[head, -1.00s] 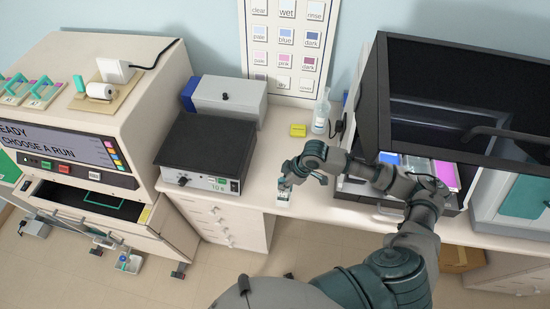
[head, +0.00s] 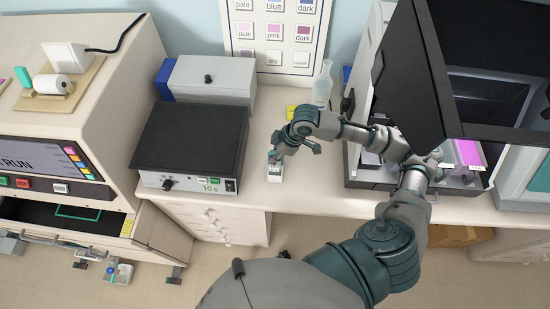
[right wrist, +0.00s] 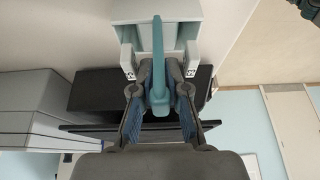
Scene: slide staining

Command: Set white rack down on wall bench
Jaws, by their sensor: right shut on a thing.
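The white rack (head: 275,173) is small, with a teal handle (right wrist: 158,50) standing up from it. In the head view it is upright over the wall bench (head: 310,190), just right of the black-topped box; I cannot tell whether its base touches the bench. My right gripper (head: 276,156) is above the rack, shut on its handle. In the right wrist view the white rack (right wrist: 125,38) shows beyond the fingers of the gripper (right wrist: 160,112), with the handle between them. My left gripper is not in view.
The black-topped box (head: 192,140) with a 10 s display stands close left of the rack. A grey box (head: 212,80), yellow block (head: 292,111) and clear bottle (head: 322,85) stand behind. A dark-framed cabinet (head: 400,85) is to the right. Bare bench lies in front and right of the rack.

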